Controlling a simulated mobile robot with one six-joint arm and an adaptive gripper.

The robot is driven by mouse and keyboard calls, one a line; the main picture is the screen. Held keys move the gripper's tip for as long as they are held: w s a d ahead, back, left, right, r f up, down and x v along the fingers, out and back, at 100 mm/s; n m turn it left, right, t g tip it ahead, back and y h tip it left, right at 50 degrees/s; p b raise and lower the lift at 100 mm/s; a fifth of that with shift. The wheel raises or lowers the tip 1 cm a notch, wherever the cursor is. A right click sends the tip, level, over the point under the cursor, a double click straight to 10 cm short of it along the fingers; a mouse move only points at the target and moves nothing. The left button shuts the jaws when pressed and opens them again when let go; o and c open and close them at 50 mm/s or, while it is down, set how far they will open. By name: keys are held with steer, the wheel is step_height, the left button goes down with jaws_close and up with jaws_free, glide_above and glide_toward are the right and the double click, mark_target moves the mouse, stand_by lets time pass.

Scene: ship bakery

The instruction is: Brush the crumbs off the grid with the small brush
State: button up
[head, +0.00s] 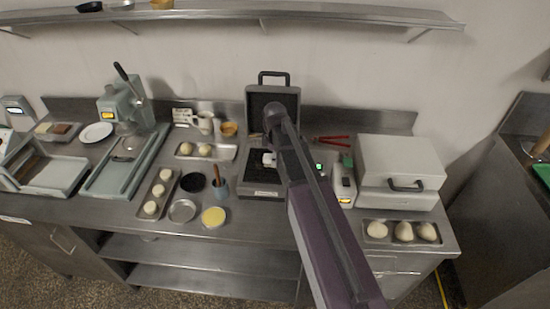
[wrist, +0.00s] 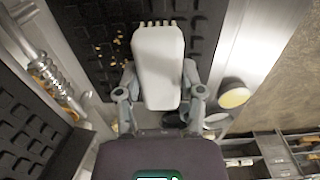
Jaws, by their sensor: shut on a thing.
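The open waffle iron's lower grid (head: 259,172) lies on the steel counter, partly hidden by my arm in the head view. In the wrist view this dark grid (wrist: 90,22) has small yellow-brown crumbs (wrist: 119,40) on its left part. The small brush (wrist: 158,62) is white, with a row of short bristles at its far end. My gripper (wrist: 160,92) is shut on the brush's body, one finger on each side. The brush is over the grid, its bristles pointing away from me; I cannot tell whether they touch. It also shows as a small white patch in the head view (head: 268,159).
The iron's raised lid (head: 287,97) stands behind the lower grid. Red-handled tongs (head: 331,140) and a grey press (head: 399,165) are to the right. A blue-grey cup (head: 221,191), a yellow-filled dish (head: 214,217) and dough trays (head: 157,192) stand to the left.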

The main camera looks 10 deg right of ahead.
steer(key=shift+f+b, duration=1)
steer(key=shift+b, duration=0.05)
stand_by(0.9)
steer(key=shift+w+d+r, duration=0.1)
steer(key=shift+w+d, duration=0.2)
steer(key=shift+w, duration=0.65)
steer(key=shift+w+d+r, duration=0.1)
steer(key=shift+w+d, duration=0.2)
steer(key=shift+w, duration=0.6)
steer(key=shift+w+f, duration=0.1)
steer(key=shift+w+d+f, duration=0.1)
steer(key=shift+w+d, duration=0.2)
steer(key=shift+w, duration=0.55)
steer(key=shift+w+d, duration=0.3)
steer(key=shift+w, duration=0.55)
steer(key=shift+w+a, duration=0.25)
steer(key=shift+a, duration=0.4)
